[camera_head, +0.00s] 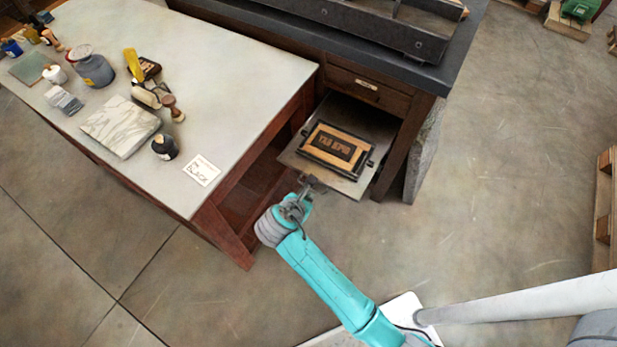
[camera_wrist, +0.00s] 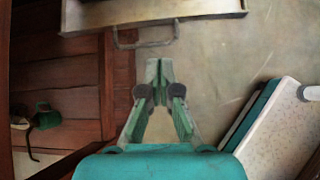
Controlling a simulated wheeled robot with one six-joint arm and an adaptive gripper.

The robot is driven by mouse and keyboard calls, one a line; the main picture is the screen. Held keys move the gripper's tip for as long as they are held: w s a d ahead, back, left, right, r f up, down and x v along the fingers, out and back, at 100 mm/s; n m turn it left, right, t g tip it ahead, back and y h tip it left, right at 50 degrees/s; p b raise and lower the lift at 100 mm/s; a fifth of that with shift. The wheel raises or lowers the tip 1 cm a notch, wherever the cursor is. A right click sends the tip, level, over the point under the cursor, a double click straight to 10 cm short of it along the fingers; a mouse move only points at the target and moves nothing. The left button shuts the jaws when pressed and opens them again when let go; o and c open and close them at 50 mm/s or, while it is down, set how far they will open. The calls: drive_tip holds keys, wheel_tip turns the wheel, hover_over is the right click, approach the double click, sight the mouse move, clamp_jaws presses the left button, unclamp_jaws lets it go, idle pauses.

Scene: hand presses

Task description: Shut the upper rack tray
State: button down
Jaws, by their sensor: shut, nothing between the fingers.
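The upper rack tray (camera_head: 345,184) is a grey metal plate pulled out of the dark wooden rack, under a drawer. A framed block with lettering (camera_head: 336,148) lies on it. My gripper (camera_head: 308,184) is at the tray's front edge in the head view. In the wrist view, the tray's front lip (camera_wrist: 100,20) crosses the top, with a thin bar handle (camera_wrist: 128,45) below it. My gripper (camera_wrist: 160,68) is shut and empty, with its tips just short of the handle and a little to its right. Contact cannot be told.
A pale-topped table (camera_head: 225,75) with tools, bottles and a marble slab stands to the left. A closed drawer (camera_head: 366,86) and a dark counter with a press bed are above the tray. Open floor (camera_head: 510,170) lies to the right and in front.

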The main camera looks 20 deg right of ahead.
drive_tip(key=w+r+x, duration=0.1)
drive_tip(key=w+x, duration=0.1)
drive_tip(key=x, duration=0.7)
drive_tip(key=shift+n+g+h, duration=0.3)
drive_tip(key=shift+n, duration=0.1)
drive_tip(key=shift+w+d, duration=0.1)
